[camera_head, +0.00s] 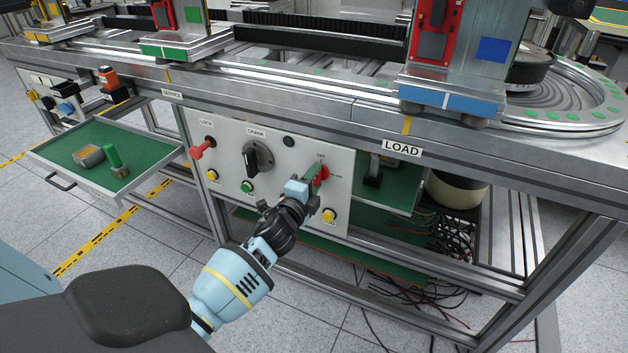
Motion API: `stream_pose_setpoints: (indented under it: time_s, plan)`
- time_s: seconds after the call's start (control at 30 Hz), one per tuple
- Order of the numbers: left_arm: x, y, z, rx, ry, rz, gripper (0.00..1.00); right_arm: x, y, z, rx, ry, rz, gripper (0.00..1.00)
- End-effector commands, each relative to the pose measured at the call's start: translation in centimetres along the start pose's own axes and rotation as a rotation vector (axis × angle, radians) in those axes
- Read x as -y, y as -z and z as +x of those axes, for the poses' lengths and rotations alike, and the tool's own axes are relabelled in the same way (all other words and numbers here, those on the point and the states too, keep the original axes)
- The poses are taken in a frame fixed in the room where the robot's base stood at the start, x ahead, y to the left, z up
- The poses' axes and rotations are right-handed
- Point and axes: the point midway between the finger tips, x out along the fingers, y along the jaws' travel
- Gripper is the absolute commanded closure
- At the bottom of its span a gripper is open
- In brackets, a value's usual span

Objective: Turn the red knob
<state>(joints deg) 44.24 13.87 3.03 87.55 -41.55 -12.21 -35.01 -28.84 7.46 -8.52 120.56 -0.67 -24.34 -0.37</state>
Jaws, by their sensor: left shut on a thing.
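The red knob (323,173) is on the right side of the light control panel (271,208), beside small labels, one reading OFF. My left gripper (310,182) reaches up to the panel from below and is shut on the red knob. The gripper's fingers and blue body cover part of the knob, so its exact angle is hard to read. My right gripper is not in view.
The panel also has a red lever (203,149) at LOCK, a black crank handle (251,160), and yellow and green buttons. An open green drawer (110,180) juts out at left. Loose cables (450,240) lie under the bench at right.

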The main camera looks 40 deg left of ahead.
Motion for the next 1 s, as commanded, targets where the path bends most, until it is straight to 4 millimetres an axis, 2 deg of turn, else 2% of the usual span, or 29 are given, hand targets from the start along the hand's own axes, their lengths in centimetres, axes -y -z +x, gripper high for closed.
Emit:
stream_pose_setpoints:
  time_s: [0.27, 0.3, 0.43, 0.77, 1.0]
  plan:
    - [0.0, 0.0, 0.0, 0.000, -0.001, -0.006, 0.79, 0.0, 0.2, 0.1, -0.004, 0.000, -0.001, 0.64]
    - [0.0, 0.0, 0.0, 0.000, -0.001, -0.005, 0.51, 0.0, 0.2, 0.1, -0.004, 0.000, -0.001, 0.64]
    - [0.0, 0.0, 0.0, 0.000, -0.001, -0.004, 0.35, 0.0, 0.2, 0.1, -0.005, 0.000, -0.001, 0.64]
    - [0.0, 0.0, -0.2, 0.000, -0.001, -0.002, 0.35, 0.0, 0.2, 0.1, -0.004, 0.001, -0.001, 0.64]
    - [0.0, 0.0, -3.1, 0.000, -0.002, -0.003, 0.35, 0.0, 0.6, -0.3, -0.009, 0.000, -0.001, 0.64]
